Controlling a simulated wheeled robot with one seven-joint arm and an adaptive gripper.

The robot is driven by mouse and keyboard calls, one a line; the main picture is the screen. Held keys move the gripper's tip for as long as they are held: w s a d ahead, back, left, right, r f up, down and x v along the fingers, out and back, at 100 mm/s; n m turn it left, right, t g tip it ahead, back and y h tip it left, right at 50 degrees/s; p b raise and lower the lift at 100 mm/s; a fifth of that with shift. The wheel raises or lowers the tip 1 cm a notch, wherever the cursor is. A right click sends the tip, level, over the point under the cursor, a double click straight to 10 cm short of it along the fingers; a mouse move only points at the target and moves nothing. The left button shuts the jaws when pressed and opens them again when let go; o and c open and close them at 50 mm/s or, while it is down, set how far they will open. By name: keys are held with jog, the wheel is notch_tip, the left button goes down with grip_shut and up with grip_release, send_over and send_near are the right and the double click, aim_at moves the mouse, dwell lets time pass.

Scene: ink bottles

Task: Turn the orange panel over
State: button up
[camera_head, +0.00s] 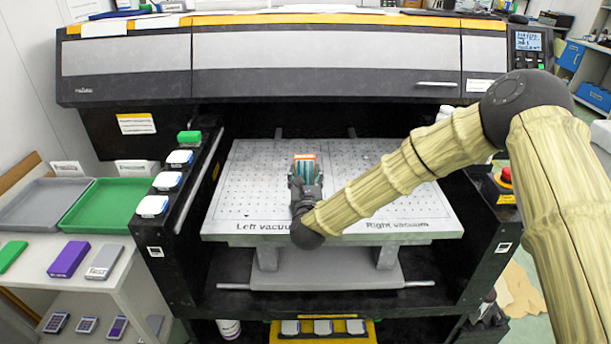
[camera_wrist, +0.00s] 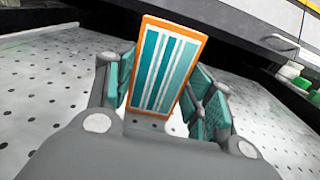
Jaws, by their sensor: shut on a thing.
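The orange panel (camera_wrist: 164,68) is a rectangular piece with an orange edge and a face of teal and white stripes. In the wrist view it stands tilted up between the fingers of my gripper (camera_wrist: 165,92), which is shut on it. In the head view the panel (camera_head: 305,168) shows above the perforated bed (camera_head: 390,190), on the left half behind the "Left vacuum" label. My gripper (camera_head: 305,190) reaches it from the front. I cannot tell whether the panel's lower edge touches the bed; its far side is hidden.
The printer's dark housing (camera_head: 320,85) overhangs the back of the bed. White-topped buttons (camera_head: 152,206) line the left side rail. A green tray (camera_head: 105,205) and a grey tray (camera_head: 45,203) stand on the left table, with several coloured panels in front.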

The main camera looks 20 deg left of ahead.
jog(key=o, duration=1.1)
jog(key=v, duration=1.1)
jog(key=shift+s+d, duration=0.15)
jog(key=shift+s, duration=0.2)
jog(key=b+v, duration=0.1)
jog(key=v, duration=0.7)
dwell(0.8)
jog(key=shift+d, duration=0.1)
dwell(1.0)
